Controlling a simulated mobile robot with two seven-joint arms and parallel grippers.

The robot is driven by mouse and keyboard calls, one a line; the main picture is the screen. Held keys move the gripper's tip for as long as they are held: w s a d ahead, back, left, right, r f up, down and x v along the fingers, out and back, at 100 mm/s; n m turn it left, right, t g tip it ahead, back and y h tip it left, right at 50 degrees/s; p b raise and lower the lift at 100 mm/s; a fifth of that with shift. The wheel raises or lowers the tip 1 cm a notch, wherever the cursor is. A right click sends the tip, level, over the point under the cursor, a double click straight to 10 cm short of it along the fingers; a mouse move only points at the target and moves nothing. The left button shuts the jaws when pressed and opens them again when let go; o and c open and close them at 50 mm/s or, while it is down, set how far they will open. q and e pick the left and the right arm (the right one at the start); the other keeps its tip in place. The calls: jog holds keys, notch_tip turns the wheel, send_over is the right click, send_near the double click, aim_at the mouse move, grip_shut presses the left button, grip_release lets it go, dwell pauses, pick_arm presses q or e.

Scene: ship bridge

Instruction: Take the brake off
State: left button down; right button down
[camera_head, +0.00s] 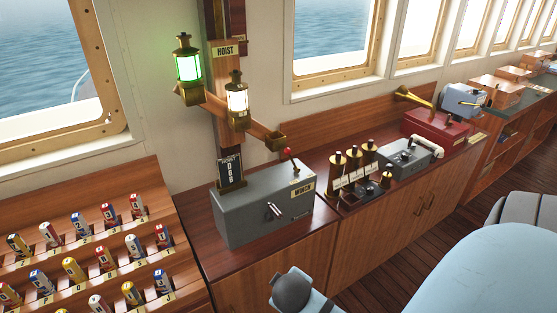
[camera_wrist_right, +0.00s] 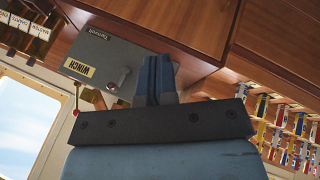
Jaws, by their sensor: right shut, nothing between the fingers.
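The grey winch box (camera_head: 260,208) stands on the wooden counter under the hoist post, with a yellow WINCH label. A lever with a red knob (camera_head: 287,152) rises from its top. A small silver handle (camera_head: 273,210) sits on its front face. I cannot read any brake label. In the right wrist view the winch box (camera_wrist_right: 108,60) appears upside down, with the silver handle (camera_wrist_right: 115,86) and red knob (camera_wrist_right: 75,112). My right gripper (camera_wrist_right: 154,62) is shut and empty, its fingers overlapping the box edge in that view; contact cannot be told. My left gripper is not in view.
Green and white lamps (camera_head: 188,66) hang on the post above the box. Brass-topped levers (camera_head: 354,158), a grey control unit (camera_head: 405,158) and a red box (camera_head: 437,130) stand to the right. A rack of labelled cylinders (camera_head: 75,270) is at left.

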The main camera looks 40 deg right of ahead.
jog(key=w+d+r+n+t+h, duration=0.1)
jog(key=w+d+r+h, duration=0.2)
jog(key=w, duration=0.6)
jog(key=w+d+r+n+t+h, duration=0.1)
jog(key=w+d+r+h, duration=0.2)
jog(key=w, duration=0.6)
jog(key=w+d+r+n+h, duration=0.1)
jog(key=w+d+r+h, duration=0.2)
jog(key=w+d+h, duration=0.3)
jog(key=w+h, duration=0.1)
jog(key=w, duration=0.2)
jog(key=shift+w+r+n+t+h, duration=0.25)
jog(key=shift+r+n+t+h, duration=0.05)
jog(key=shift+r+t+h, duration=0.1)
jog(key=shift+d+r, duration=0.1)
